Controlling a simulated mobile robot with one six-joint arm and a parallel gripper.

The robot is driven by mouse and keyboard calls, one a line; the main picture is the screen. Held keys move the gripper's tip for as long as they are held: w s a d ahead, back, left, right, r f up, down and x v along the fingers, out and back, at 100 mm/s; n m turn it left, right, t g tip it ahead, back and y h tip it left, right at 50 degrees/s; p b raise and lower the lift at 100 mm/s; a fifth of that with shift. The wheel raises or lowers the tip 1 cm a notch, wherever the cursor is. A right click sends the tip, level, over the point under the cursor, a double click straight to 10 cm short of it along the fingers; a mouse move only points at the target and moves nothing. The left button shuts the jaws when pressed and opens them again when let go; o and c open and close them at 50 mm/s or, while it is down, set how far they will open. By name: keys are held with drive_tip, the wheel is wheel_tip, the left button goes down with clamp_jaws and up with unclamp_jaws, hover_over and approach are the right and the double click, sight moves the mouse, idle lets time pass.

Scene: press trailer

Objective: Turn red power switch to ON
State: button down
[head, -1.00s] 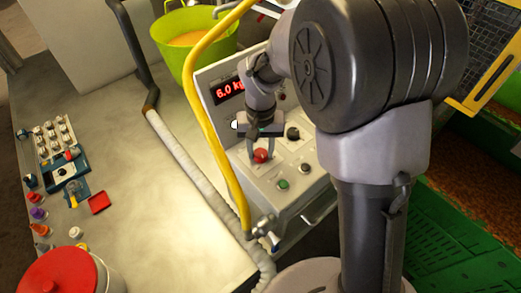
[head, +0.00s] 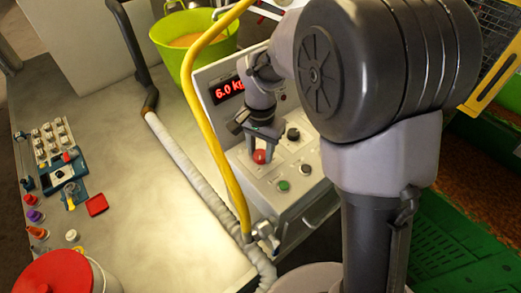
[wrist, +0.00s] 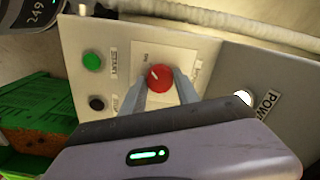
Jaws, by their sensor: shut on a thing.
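The red power switch (head: 260,156) is a round red knob on the sloped front of the grey control box. In the wrist view the red knob (wrist: 159,78) sits on a pale plate, and its white pointer line is tilted toward the upper left. My gripper (head: 262,150) is over the knob, and its two fingers (wrist: 161,92) are on either side of it. The fingers are shut on the knob. The small lettering beside the knob is too blurred to read with certainty.
A green START button (wrist: 93,61) and a black button (wrist: 96,103) are beside the knob. A black knob (head: 293,134) is on the panel behind. A red 6.0 kg display (head: 227,90) is on the upright panel. A yellow pipe (head: 222,165) runs close to the left.

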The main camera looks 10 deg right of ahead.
sight(261, 154)
idle(0.3)
drive_tip(key=c, duration=0.9)
unclamp_jaws()
wheel_tip(261, 154, up, 18)
drive_tip(key=p, duration=0.5)
drive_tip(key=shift+f, duration=0.25)
